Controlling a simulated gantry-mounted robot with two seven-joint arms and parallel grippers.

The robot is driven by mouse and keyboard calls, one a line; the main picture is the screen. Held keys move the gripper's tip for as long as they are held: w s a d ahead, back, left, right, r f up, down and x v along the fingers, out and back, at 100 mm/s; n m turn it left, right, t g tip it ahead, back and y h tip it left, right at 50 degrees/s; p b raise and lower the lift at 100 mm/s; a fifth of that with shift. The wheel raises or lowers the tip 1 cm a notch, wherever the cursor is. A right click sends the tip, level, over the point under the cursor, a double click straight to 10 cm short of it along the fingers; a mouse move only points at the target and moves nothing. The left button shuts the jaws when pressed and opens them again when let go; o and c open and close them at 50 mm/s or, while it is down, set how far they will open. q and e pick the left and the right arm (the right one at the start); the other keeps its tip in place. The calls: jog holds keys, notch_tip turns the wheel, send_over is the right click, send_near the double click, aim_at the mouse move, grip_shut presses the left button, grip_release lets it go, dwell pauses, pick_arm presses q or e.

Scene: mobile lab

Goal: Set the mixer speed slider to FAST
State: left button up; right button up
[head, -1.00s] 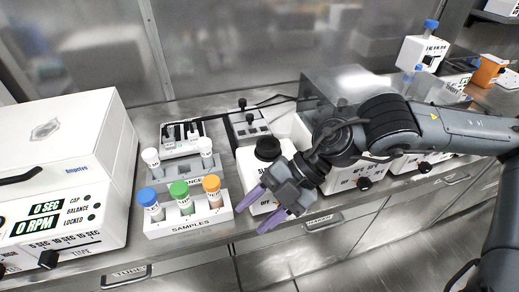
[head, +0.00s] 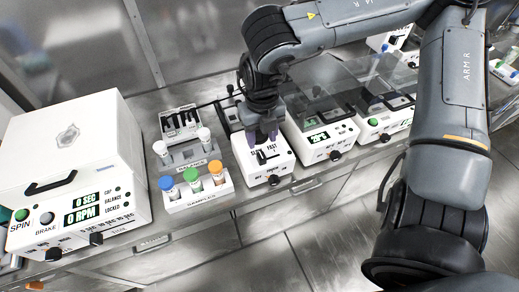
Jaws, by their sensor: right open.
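The mixer (head: 277,174) is a white box in the middle of the bench. Its top face has a slot with a small black slider knob (head: 261,157), a FAST label at right and a partly covered label at left. The knob appears near the left part of the slot; its exact setting is hard to tell. I cannot tell whether a finger touches the knob. My left gripper is out of view.
A sample rack (head: 200,196) with blue, green and orange capped tubes stands left of the mixer, with a balance rack (head: 186,156) behind it. A white centrifuge (head: 75,160) is far left. Another white device (head: 322,142) stands close at right. Metal floor lies in front.

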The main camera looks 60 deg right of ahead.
aim_at(261, 155)
notch_tip(261, 155, down, 7)
jog(key=shift+f+p, duration=0.15)
jog(key=shift+p, duration=0.2)
grip_shut()
dwell(0.3)
